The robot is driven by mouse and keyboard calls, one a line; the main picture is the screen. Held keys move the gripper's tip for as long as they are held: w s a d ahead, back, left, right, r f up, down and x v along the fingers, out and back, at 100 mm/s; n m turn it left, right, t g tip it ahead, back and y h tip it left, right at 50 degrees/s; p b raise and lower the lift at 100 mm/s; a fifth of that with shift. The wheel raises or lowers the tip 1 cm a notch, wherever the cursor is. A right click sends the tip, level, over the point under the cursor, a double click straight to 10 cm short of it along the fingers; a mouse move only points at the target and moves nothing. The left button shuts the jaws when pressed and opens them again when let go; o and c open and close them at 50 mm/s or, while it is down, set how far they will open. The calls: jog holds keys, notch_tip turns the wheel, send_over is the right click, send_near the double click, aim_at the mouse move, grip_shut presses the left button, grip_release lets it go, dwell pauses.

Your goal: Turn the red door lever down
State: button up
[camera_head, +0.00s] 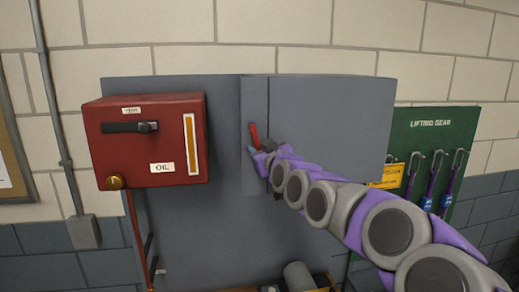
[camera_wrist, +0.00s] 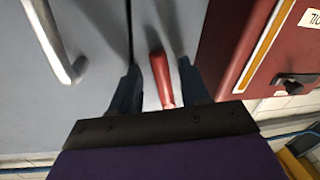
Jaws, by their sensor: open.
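The red door lever (camera_head: 254,134) stands nearly upright on the grey casing (camera_head: 330,95), just above my gripper (camera_head: 259,158) in the head view. In the wrist view the red lever (camera_wrist: 163,78) lies between the two dark fingers of my gripper (camera_wrist: 158,85). The fingers are apart, one on each side, with gaps between them and the lever. The lever's base is partly hidden by my gripper in the head view.
A red oil box (camera_head: 150,140) with a black handle is to the left. A curved metal handle (camera_wrist: 55,40) is on the grey surface in the wrist view. A green lifting gear board (camera_head: 440,150) hangs at right.

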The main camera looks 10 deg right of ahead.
jog(key=shift+d, duration=0.4)
jog(key=shift+c, duration=0.6)
jog(key=shift+a, duration=0.6)
jog(key=c, duration=0.5)
grip_shut()
jog(key=shift+d, duration=0.15)
